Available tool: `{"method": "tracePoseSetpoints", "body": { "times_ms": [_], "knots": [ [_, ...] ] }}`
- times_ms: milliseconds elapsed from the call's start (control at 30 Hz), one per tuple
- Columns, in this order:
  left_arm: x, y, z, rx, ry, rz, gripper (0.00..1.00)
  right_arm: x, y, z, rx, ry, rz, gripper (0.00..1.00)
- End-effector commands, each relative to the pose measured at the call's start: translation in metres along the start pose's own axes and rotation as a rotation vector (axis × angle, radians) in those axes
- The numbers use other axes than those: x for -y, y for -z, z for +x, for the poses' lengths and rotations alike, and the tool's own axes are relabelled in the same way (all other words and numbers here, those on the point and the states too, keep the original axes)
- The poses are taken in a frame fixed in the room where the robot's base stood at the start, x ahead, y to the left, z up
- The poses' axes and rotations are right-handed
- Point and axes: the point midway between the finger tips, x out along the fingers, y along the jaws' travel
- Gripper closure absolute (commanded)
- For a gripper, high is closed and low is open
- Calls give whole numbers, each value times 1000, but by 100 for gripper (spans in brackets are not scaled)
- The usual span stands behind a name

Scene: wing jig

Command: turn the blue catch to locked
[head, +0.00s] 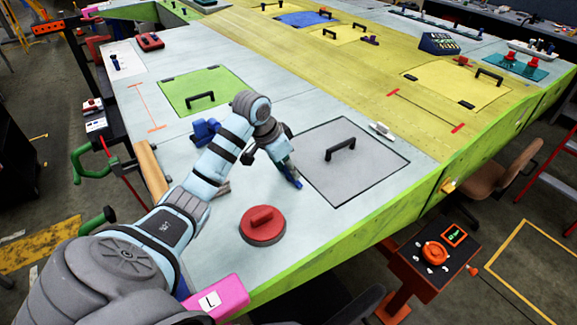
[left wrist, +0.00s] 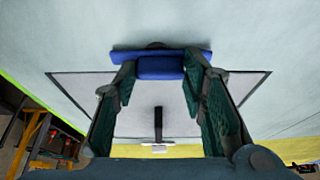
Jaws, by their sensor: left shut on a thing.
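The blue catch (left wrist: 160,66) sits on the pale wing skin at the edge of the grey panel (head: 325,185). In the left wrist view its raised block lies between my two fingers, with its wider blue bar behind, crosswise in that picture. In the head view only a small blue part of the catch (head: 294,182) shows below my left gripper (head: 288,170). My left gripper is shut on the catch. The fingers hide part of it, and I cannot tell from any mark whether it is locked. My right gripper is not in view.
The grey panel has a black handle (head: 340,149). A red round knob (head: 263,225) stands on the skin nearer the front edge. A blue block (head: 205,131) lies behind my arm, near the green panel (head: 203,90). The wing's green edge (head: 400,215) runs along the right.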

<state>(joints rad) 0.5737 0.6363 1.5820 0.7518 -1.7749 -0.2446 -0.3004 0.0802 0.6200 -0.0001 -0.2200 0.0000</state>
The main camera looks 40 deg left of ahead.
Motion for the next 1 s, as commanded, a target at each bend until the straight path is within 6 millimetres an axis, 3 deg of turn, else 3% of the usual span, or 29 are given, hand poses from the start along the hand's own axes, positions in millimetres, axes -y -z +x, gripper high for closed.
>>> {"method": "tracePoseSetpoints", "body": {
  "times_ms": [367, 1000],
  "knots": [
    [0, 2, 0, -2, -53, 127, 90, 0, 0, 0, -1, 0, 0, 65],
    [2, 5, 1, -4, -277, 659, 90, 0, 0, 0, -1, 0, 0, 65]
  ]
}}
